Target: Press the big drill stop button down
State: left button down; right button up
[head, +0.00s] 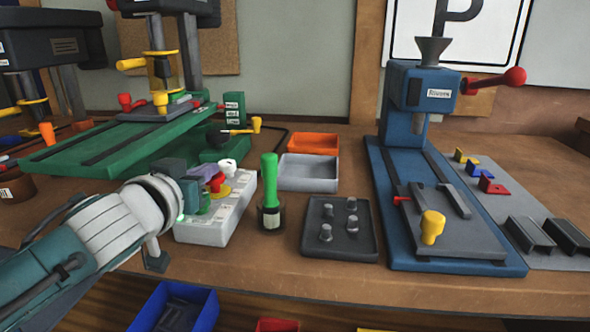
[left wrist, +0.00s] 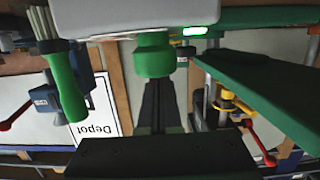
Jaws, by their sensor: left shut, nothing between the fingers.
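The pale grey control box (head: 205,232) stands on the bench in front of the green drill. A red button (head: 219,191) on a yellow base sits on its top, partly hidden behind my left gripper. A green button (head: 204,204) is on the nearer part of the box. My left gripper (head: 206,180) is shut and empty, over the left side of the box. In the left wrist view, the shut fingers (left wrist: 156,88) point at a green button (left wrist: 153,58), very close to it. I cannot tell whether they touch. The red button is not recognisable there. My right gripper is out of view.
A green-handled tool (head: 269,190) stands just right of the box. Further right are a dark tray (head: 312,245) with metal pieces and a blue press (head: 385,205). The green drill base (head: 60,160) lies behind left. A grey bin (head: 308,180) is behind.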

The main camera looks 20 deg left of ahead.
pick_arm(q)
notch_tip(320, 180, down, 2)
jog(key=shift+f+b, duration=0.2)
jog(key=shift+b, duration=0.95)
jog(key=shift+r+p, duration=0.25)
jog(key=shift+p, duration=0.2)
notch_tip(320, 180, up, 5)
jog(key=p, duration=0.4)
jog(key=shift+r, duration=0.1)
jog(key=p+v, duration=0.1)
jog(key=v, duration=0.8)
jog(key=shift+s+f, duration=0.25)
jog(key=shift+s, duration=0.2)
jog(key=shift+d, duration=0.15)
